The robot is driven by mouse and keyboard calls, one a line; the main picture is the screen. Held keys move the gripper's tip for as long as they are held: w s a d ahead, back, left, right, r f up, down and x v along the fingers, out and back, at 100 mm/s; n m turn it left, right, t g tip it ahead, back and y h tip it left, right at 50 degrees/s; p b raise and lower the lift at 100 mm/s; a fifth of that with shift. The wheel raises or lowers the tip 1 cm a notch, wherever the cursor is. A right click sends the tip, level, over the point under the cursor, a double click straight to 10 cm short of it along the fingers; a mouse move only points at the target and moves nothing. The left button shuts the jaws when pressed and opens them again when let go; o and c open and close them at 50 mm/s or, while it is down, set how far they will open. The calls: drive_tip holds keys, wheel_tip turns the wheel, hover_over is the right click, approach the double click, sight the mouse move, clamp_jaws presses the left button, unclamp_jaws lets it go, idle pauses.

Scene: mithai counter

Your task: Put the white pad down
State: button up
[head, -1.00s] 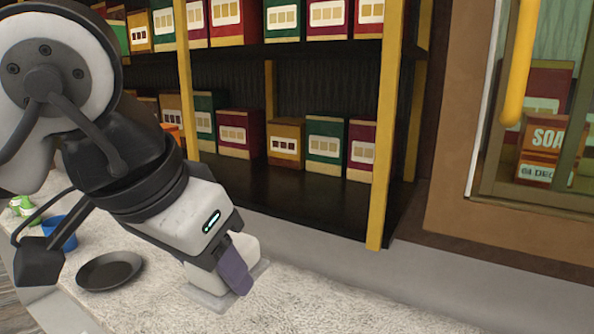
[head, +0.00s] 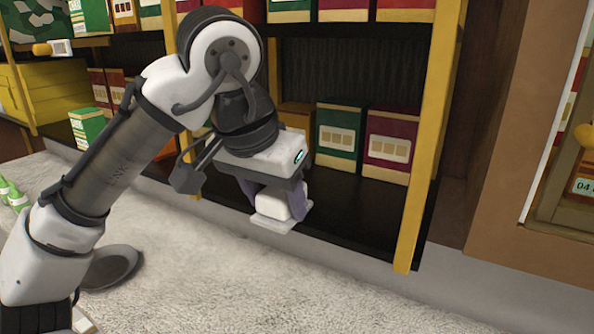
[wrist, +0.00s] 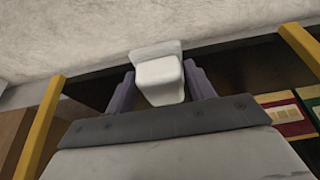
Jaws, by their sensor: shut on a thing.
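The white pad (head: 273,222) is a flat light plate with a white block-shaped grip on top. My gripper (head: 277,200) is shut on this block, with one purple finger on each side. The pad hangs below the gripper in front of the shelf's dark lower board, near the counter's back edge. In the wrist view the pad (wrist: 160,76) sits between the two fingers of my gripper (wrist: 162,88), its plate toward the pale counter. I cannot tell whether it touches anything below.
The pale, rough-textured counter (head: 230,290) has a wide clear area. A dark round dish (head: 112,268) lies at its left, partly behind my arm. A green box (head: 340,138) and a maroon box (head: 390,145) stand on the shelf. A yellow post (head: 432,140) rises right of the gripper.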

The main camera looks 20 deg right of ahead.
drive_tip(key=w+d+p, duration=0.2)
drive_tip(key=w+d, duration=0.2)
drive_tip(key=shift+w+d+r, duration=0.1)
drive_tip(key=shift+w+d, duration=0.1)
drive_tip(key=shift+a+f, duration=0.1)
drive_tip(key=shift+f, duration=0.25)
drive_tip(key=o, duration=0.9)
drive_tip(key=shift+b+v, duration=0.55)
drive_tip(key=shift+v, duration=3.2)
drive_tip(key=shift+s, duration=0.1)
